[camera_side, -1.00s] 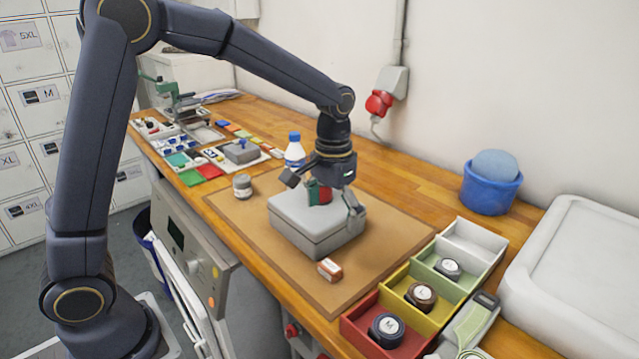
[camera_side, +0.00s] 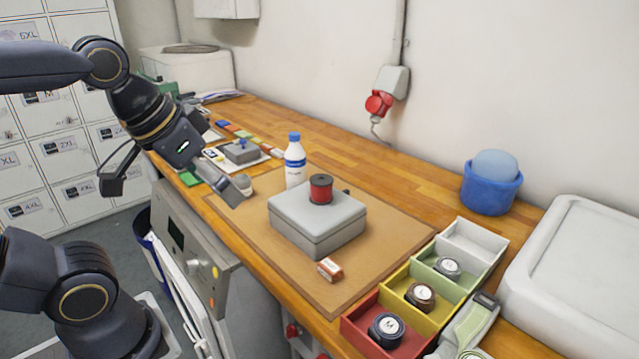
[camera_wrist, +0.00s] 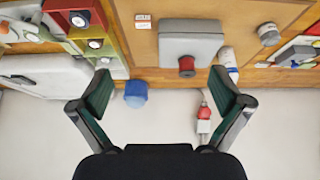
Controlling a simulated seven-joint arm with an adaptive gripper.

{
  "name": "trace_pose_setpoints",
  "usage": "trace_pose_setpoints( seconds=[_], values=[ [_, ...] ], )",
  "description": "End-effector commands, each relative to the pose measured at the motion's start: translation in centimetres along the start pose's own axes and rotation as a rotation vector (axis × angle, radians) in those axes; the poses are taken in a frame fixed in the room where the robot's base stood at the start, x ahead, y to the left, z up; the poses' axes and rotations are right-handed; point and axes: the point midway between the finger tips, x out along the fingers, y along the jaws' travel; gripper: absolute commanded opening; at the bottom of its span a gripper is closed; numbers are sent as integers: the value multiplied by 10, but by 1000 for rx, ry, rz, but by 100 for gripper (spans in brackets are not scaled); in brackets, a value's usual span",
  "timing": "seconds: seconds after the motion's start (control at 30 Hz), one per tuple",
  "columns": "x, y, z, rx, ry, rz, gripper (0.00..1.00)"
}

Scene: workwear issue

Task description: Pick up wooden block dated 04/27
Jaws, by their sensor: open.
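A small wooden block (camera_side: 330,269) with a white label lies on the brown mat (camera_side: 385,215), just in front of the grey box (camera_side: 318,225). Its date is too small to read. It also shows at the top of the wrist view (camera_wrist: 143,22), where its label faces are white. A dark red spool (camera_side: 320,188) stands upright on the grey box's lid. My gripper (camera_side: 172,190) is open and empty, raised and tilted at the left front edge of the bench, well away from the block. Its spread fingers also show in the wrist view (camera_wrist: 162,85).
A white bottle (camera_side: 295,160) with a blue cap stands behind the grey box. A small tin (camera_side: 244,183) is beside one fingertip. Coloured trays with round containers, including a red tray (camera_side: 362,320), stand at the right. The mat around the block is clear.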

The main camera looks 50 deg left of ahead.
Motion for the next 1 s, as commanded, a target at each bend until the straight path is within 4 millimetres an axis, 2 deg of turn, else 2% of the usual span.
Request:
trace_pose_setpoints(
  seconds=[0.03, 0.1, 0.23, 0.37, 0.4, 0.63, 1.0],
  values=[
    [6, -1, 12, 9, 2, -1, 100],
    [14, -1, 20, 21, -11, -2, 100],
    [17, -1, 19, 37, -1, -1, 100],
    [16, -1, 19, 37, -2, -1, 87],
    [16, -1, 19, 37, -2, -1, 89],
    [16, -1, 19, 36, -3, -1, 65],
    [16, -1, 19, -11, -4, -1, 65]
  ],
)
